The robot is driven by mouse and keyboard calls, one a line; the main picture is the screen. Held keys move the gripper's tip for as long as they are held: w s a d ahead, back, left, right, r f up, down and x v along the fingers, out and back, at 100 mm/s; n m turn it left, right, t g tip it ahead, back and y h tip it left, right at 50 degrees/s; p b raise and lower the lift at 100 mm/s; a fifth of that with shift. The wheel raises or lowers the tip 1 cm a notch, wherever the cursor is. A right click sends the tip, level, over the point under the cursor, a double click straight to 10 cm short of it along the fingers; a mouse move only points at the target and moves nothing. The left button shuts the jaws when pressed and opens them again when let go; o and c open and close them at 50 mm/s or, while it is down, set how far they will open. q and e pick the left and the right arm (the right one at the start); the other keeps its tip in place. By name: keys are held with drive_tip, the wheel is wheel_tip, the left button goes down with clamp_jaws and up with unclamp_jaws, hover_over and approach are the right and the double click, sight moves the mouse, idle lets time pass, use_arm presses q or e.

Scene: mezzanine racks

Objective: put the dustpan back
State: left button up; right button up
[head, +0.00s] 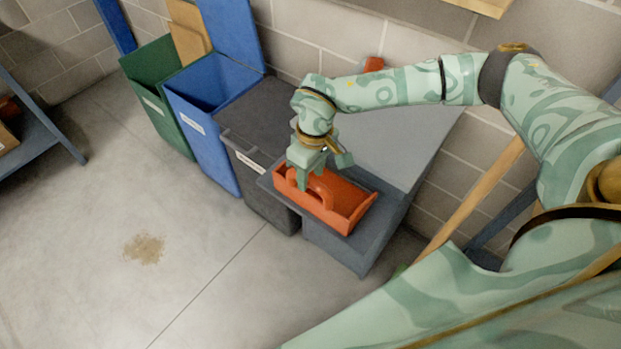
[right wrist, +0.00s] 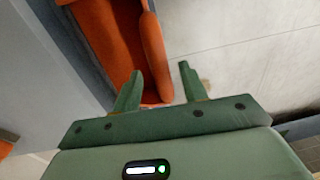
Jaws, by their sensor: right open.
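An orange tray-like piece (head: 345,208) with a raised loop handle (head: 321,192) lies on a grey ledge in the head view; I take it to be the dustpan, though its shape is like an open caddy. My right gripper (head: 304,178) is just above its left end, pointing down. In the right wrist view my right gripper (right wrist: 158,80) is open, and an orange bar, seemingly the handle (right wrist: 153,55), reaches in between the fingers. I cannot tell whether they touch it. The orange body (right wrist: 105,30) shows to the left. My left gripper is not in view.
A grey bin (head: 262,190), a blue bin (head: 207,135) and a green bin (head: 160,105) stand left along the block wall. A small red-orange thing (head: 373,64) shows behind my arm. A brown dirt patch (head: 145,249) lies on open floor. A wooden pole (head: 470,200) leans at right.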

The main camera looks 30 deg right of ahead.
wheel_tip(320, 180, up, 9)
drive_tip(key=p, duration=0.1)
drive_tip(key=shift+d, duration=0.35)
drive_tip(key=shift+w, duration=0.1)
drive_tip(key=shift+c, duration=0.3)
idle(0.7)
